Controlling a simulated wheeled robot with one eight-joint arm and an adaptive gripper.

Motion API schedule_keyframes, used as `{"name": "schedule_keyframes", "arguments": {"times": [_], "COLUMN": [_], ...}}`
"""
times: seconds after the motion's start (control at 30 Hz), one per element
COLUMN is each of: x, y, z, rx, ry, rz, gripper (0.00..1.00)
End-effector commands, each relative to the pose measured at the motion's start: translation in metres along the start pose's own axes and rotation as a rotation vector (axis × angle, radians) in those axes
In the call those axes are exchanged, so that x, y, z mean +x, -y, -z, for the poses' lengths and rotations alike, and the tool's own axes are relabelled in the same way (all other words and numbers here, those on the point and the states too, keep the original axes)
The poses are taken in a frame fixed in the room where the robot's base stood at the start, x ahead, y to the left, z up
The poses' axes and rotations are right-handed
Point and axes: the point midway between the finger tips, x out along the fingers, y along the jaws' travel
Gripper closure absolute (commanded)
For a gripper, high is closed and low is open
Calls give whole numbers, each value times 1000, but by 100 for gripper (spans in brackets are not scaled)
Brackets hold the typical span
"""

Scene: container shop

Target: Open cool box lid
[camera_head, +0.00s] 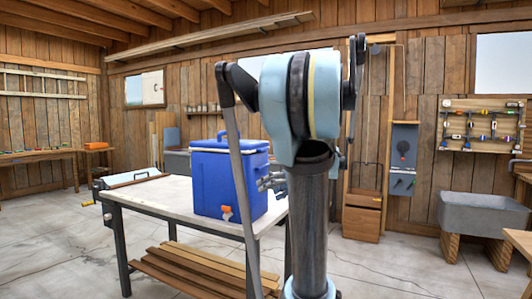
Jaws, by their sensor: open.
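A blue cool box (213,182) stands upright on a white-topped table (152,193). Its lid (228,144) is blue with a light rim and lies closed on the box. An orange-red tap sits low on its front. My gripper (266,183) is at the right side of the box, small in view and partly hidden behind my own arm. It looks open, with nothing seen between its fingers. I cannot tell whether it touches the box.
Wooden planks (190,268) lie on the table's lower shelf. A flat, light-topped case (133,178) lies at the table's far left. A grey stone sink (483,214) on wooden blocks stands at the right. The concrete floor between is open.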

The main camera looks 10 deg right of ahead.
Motion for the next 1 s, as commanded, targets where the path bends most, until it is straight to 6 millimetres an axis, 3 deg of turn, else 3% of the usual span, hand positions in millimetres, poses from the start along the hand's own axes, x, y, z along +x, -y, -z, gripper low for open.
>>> {"name": "schedule_keyframes", "arguments": {"times": [0.1, 0.3, 0.53, 0.73, 1.0], "x": [-29, -88, -141, -152, -125], "y": [-28, -73, -106, -113, -107], "z": [44, 103, 135, 143, 160], "rx": [-103, -302, -464, -509, -509], "ry": [-135, -367, -543, -588, -587], "rz": [36, 55, 33, 24, 27], "gripper": [5, 5, 5, 5, 5]}}
